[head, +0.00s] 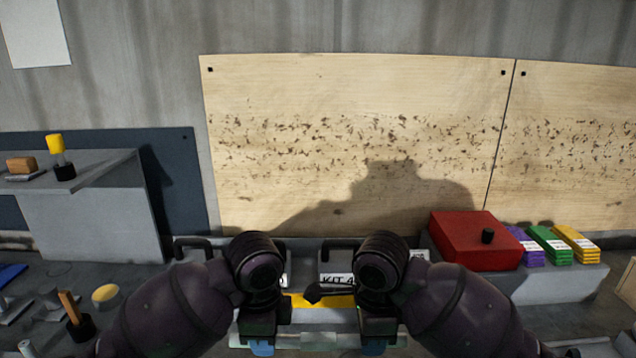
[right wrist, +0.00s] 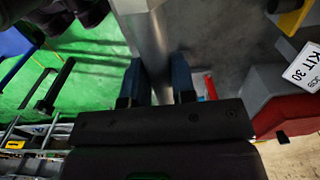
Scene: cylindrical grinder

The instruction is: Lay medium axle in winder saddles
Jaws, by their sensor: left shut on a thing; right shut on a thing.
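The medium axle (head: 318,341), a pale metal bar, lies crosswise at the bottom edge of the head view. My left gripper (head: 262,346) and my right gripper (head: 374,346) are both shut on it, side by side with a gap of bare bar between them. In the right wrist view the axle is a smooth grey cylinder (right wrist: 148,35) running up from between the blue fingertips of my right gripper (right wrist: 161,80). I cannot make out the winder saddles in either view.
Trays with a KIT label (head: 337,281) stand behind my grippers. A red box (head: 475,240) with a black knob and purple, green and yellow blocks (head: 548,245) are at the right. A grey stand (head: 90,215) and small tools are at the left. A wooden board (head: 350,110) backs the bench.

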